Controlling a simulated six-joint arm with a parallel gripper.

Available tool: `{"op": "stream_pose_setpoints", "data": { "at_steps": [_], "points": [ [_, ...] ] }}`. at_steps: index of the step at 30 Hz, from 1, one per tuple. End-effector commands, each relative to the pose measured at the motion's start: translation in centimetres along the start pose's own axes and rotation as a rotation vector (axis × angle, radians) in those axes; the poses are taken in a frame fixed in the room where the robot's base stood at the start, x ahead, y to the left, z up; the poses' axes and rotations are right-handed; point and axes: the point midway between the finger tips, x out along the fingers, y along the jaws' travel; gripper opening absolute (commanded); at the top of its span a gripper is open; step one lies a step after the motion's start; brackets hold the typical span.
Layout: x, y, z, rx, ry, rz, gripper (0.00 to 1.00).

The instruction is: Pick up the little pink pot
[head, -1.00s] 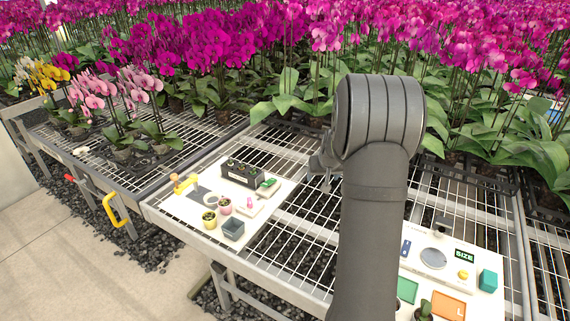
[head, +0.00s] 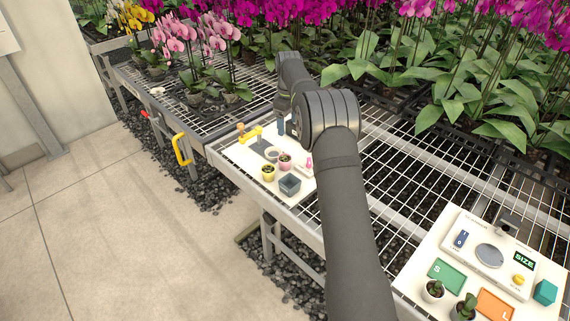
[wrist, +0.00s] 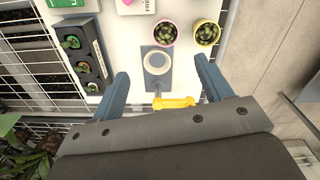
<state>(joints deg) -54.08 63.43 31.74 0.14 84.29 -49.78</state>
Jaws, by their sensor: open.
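The little pink pot (head: 285,164) holds a small green plant and stands upright on the white board at the left of the bench, beside a yellow pot (head: 268,175). In the wrist view the pink pot (wrist: 165,33) is near the top middle, with the yellow pot (wrist: 206,34) just right of it. My gripper (wrist: 161,72) is open and empty, its two blue-grey fingers apart. The pink pot lies beyond the fingertips, not between them. In the head view a finger shows above the board, and the arm hides part of the board.
A round pale dish (wrist: 157,62) on a grey pad and a yellow fitting (wrist: 172,102) show between the fingers. A dark tray (wrist: 82,55) of small plants is at left. Another board (head: 470,265) is at right.

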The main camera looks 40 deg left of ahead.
Motion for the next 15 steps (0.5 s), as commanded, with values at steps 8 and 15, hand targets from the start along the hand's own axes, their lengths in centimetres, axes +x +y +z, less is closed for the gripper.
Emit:
{"op": "stream_pose_setpoints", "data": {
  "at_steps": [8, 15],
  "points": [
    [3.4, -0.5, -0.5, -0.023, -0.012, -0.009, 0.72],
    [8.7, -0.5, -0.4, -0.021, -0.011, -0.008, 0.72]
  ]
}}
